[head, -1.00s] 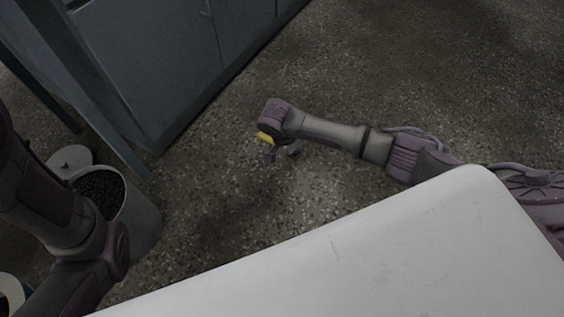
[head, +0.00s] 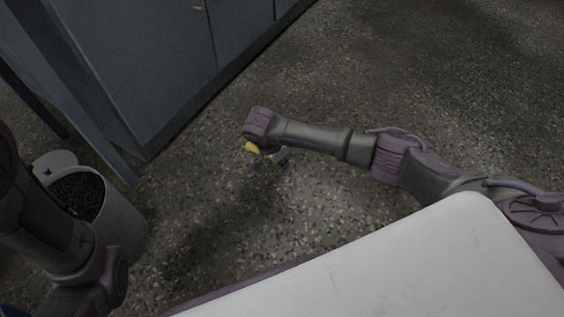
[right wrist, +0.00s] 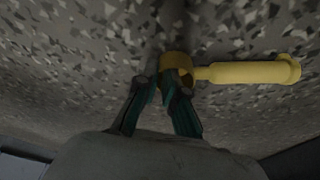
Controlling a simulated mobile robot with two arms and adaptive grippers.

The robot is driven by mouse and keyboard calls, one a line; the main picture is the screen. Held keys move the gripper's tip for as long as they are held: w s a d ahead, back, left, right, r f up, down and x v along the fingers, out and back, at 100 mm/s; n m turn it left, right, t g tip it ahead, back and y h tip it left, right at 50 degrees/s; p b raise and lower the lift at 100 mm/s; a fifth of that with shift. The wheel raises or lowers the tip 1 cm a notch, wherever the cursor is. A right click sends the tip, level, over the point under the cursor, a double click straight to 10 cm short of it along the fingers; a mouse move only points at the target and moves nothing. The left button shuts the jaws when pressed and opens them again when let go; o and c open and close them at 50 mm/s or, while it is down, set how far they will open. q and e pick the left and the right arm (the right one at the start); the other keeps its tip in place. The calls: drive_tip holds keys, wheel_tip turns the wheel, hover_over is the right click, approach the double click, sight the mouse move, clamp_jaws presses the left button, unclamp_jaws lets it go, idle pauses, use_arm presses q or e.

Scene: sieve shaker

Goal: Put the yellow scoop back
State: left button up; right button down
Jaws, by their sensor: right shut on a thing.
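The yellow scoop (head: 251,148) shows as a small yellow piece under my right wrist in the head view, partly hidden by it. In the right wrist view the scoop (right wrist: 245,73) points its handle to the right, with its round cup at the fingertips. My right gripper (right wrist: 163,84) is shut on the cup end. In the head view the right gripper (head: 268,158) hangs over the speckled floor, partly hidden by my wrist. My left arm is at the left edge; its fingers do not show.
A blue-grey cabinet (head: 150,75) stands behind. The speckled floor (head: 400,70) is clear to the right.

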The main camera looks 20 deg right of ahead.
drive_tip(key=c, duration=1.3)
unclamp_jaws()
drive_tip(key=shift+o, duration=0.2)
drive_tip(key=p+v, duration=0.9)
drive_tip(key=v, duration=0.3)
